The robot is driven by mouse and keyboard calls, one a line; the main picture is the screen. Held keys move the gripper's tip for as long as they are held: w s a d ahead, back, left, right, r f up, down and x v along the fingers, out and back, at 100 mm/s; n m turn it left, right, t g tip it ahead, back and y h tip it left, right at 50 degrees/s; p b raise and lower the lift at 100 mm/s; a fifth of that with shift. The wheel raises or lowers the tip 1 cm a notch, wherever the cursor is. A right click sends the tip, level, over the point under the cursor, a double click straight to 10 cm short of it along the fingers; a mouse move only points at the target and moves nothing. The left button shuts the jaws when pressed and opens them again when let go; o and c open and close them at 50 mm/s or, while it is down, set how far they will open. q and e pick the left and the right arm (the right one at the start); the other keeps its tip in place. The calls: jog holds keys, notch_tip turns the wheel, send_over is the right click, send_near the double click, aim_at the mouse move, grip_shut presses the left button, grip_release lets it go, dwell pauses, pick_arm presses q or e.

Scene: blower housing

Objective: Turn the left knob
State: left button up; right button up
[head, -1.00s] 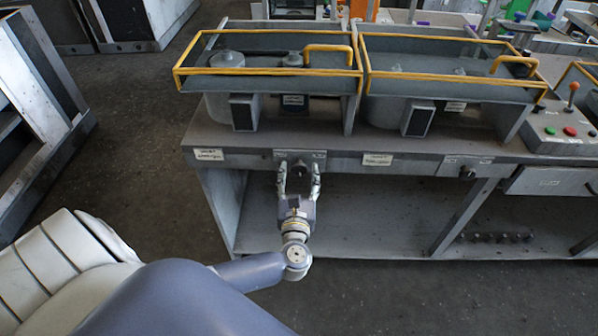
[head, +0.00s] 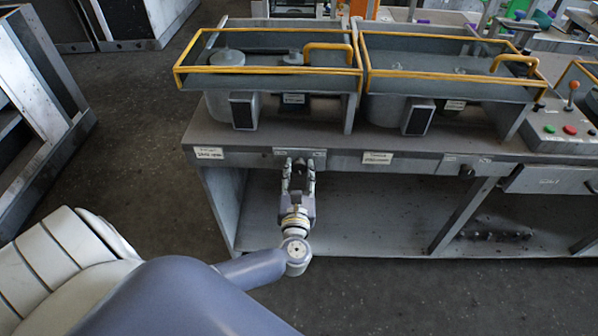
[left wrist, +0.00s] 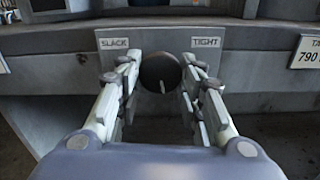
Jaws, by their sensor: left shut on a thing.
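The left knob (left wrist: 160,72) is a round dark knob on the bench's front panel, between a SLACK label (left wrist: 114,43) and a TIGHT label (left wrist: 206,42). Its pale pointer mark is near vertical, at the lower part of its face. My left gripper (left wrist: 161,98) has one finger on each side of the knob and is shut on it. My right gripper is out of view.
A second knob (head: 467,171) sits further right on the bench front (head: 410,166). Yellow-railed guards (head: 265,71) stand above the bench top. A control box (head: 560,128) with buttons is at the right. The open shelf space below the panel is clear around the arm.

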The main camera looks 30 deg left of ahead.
pick_arm(q)
jog(key=shift+m, duration=0.6)
jog(key=m+p, duration=0.2)
jog(key=m, duration=0.1)
jog(key=shift+r, duration=0.1)
jog(key=shift+a+m+p, duration=0.1)
jog(key=shift+m+p, duration=0.4)
jog(key=shift+m, duration=0.7)
jog(key=o, duration=1.1)
jog(key=shift+c, duration=0.2)
